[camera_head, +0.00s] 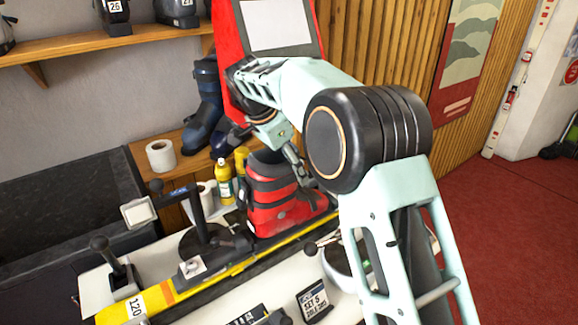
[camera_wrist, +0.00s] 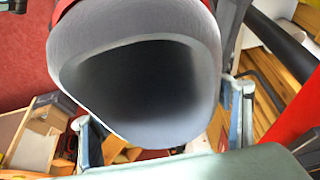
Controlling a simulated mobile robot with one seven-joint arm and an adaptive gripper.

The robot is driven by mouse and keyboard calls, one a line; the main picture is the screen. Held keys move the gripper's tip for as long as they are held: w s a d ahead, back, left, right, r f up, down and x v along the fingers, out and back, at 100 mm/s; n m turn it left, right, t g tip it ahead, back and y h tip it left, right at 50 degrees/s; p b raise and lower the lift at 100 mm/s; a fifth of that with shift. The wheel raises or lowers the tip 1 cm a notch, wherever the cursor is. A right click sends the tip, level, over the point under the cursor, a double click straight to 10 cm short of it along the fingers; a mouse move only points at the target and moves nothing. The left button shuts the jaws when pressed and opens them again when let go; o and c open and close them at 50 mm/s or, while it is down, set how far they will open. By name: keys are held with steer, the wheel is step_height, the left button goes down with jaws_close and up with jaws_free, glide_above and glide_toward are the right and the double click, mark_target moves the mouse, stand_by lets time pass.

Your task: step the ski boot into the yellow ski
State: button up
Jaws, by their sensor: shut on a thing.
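The red ski boot (camera_head: 283,205) stands roughly upright over the yellow ski (camera_head: 262,262), toe to the right, heel close to a black binding part (camera_head: 222,247). I cannot tell whether its sole touches the ski or the binding. My gripper (camera_head: 288,158) is shut on the boot's upper cuff. In the wrist view the boot's grey liner opening (camera_wrist: 135,60) fills the middle, with the fingers of my gripper (camera_wrist: 163,115) on either side. The far finger and the toe binding are hidden in the head view.
A bench clamp with a black lever (camera_head: 195,210) stands left of the boot. A yellow bottle (camera_head: 224,180) and white paper roll (camera_head: 160,156) stand behind. A small sign (camera_head: 314,301) and a round container (camera_head: 340,265) are in front. A dark blue boot (camera_head: 205,110) stands behind.

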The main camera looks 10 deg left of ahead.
mark_target(295, 146)
steer(key=shift+r, duration=0.25)
steer(key=o, duration=2.1)
steer(key=shift+o, duration=0.5)
steer(key=shift+s+f, duration=0.1)
steer(key=shift+f, duration=0.1)
steer(key=shift+o, duration=0.7)
steer(key=shift+r, duration=0.2)
steer(key=shift+r+p, duration=3.05)
steer(key=shift+r, duration=1.9)
